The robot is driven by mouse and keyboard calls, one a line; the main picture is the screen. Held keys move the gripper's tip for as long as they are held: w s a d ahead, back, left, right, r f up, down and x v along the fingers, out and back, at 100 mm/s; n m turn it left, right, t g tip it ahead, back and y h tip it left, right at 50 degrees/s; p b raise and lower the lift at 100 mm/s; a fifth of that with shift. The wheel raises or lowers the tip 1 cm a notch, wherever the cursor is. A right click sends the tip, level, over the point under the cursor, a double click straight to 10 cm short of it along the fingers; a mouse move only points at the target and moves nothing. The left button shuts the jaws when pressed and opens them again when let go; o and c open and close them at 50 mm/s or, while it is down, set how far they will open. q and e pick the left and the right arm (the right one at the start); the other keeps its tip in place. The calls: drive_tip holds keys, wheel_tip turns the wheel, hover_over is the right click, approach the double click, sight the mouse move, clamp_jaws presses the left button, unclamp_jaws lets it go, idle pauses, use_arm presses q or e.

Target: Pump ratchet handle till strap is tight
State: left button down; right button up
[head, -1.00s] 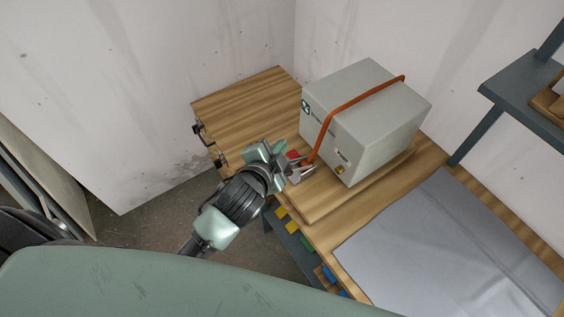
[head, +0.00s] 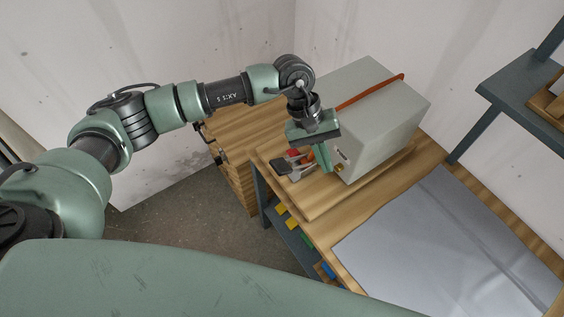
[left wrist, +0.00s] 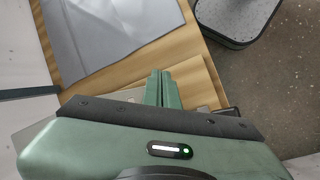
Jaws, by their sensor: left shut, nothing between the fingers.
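The grey box (head: 385,125) stands on a wooden board with an orange strap (head: 368,92) running over its top. The strap's lower front part is hidden behind my left arm. The ratchet (head: 292,166), with a grey metal body, dark handle end and a bit of red, lies by the box's front left corner. My left gripper (head: 326,168) points down just right of the ratchet, against the view of the box front. It is shut and holds nothing; its closed fingers also show in the left wrist view (left wrist: 164,76). I cannot tell how tight the strap is. My right gripper is out of view.
A grey mat (head: 455,245) covers the bench to the right. A wooden drawer unit (head: 240,110) stands behind at left. Coloured bins (head: 291,226) sit under the bench edge. A dark shelf (head: 525,95) is at far right.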

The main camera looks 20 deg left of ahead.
sight(283, 163)
use_arm(q)
drive_tip(key=w+a+m+y, duration=0.2)
drive_tip(key=a+y, duration=0.3)
drive_tip(key=a, duration=0.6)
drive_tip(key=shift+w+a+r+t, duration=0.3)
drive_tip(key=shift+w+a, duration=0.05)
drive_tip(key=shift+w, duration=0.5)
drive_tip(key=shift+f, duration=0.15)
drive_tip(key=shift+s+d+f+b, duration=0.1)
drive_tip(key=shift+f+b, duration=0.15)
drive_tip(key=shift+f, duration=0.85)
drive_tip(key=shift+s+f+b, duration=0.15)
drive_tip(key=shift+f+b, duration=0.1)
drive_tip(key=shift+f, duration=0.9)
drive_tip(key=shift+s+d+f+b, duration=0.1)
drive_tip(key=shift+f+b, duration=0.15)
drive_tip(key=shift+f, duration=0.85)
drive_tip(key=shift+f, duration=0.1)
